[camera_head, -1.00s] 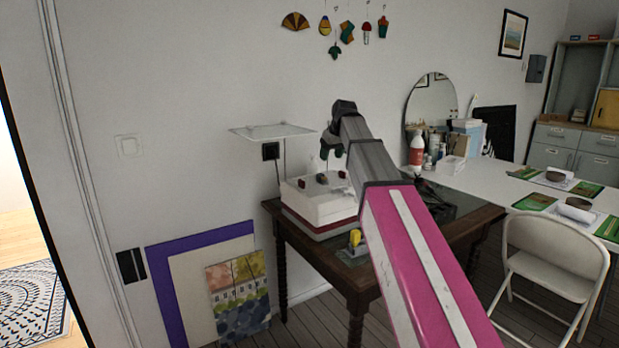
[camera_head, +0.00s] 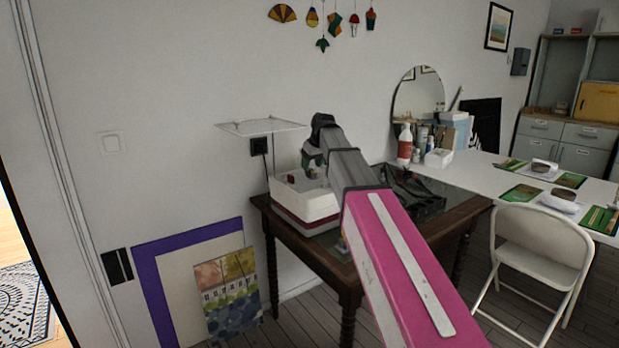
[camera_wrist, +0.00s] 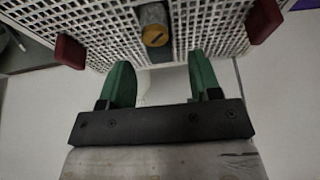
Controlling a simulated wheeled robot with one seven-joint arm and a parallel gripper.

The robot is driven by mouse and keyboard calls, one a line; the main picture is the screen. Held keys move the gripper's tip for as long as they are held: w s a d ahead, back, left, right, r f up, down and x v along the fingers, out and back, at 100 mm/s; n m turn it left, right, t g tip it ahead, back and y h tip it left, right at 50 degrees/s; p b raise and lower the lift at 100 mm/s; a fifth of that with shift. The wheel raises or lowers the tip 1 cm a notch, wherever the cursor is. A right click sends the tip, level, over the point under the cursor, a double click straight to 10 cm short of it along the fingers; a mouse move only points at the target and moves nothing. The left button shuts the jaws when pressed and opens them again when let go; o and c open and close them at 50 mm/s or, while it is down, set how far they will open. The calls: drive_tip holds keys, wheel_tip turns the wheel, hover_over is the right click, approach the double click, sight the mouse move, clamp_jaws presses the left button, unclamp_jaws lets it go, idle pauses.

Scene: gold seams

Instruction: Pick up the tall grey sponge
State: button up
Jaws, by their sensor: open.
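My gripper (camera_wrist: 160,62) is open, its two green fingers apart at the near edge of a white perforated grid in the wrist view. Nothing is clearly held. In the head view my gripper (camera_head: 312,158) is low over the white machine with a red base (camera_head: 308,205), and my arm hides part of it.
Two dark red knobs (camera_wrist: 69,51) (camera_wrist: 264,20) stand on the grid, either side of the fingers. A clear shield (camera_head: 260,128) hangs above the machine's left. A dark wooden table (camera_head: 300,243) bears the machine. A white chair (camera_head: 540,250) stands at the right.

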sight(310, 178)
drive_tip(key=x, duration=0.2)
drive_tip(key=shift+w+a+f, duration=0.1)
drive_tip(key=shift+w+f, duration=0.05)
drive_tip(key=shift+f, duration=0.15)
drive_tip(key=c, duration=1)
drive_tip(key=shift+r, duration=0.1)
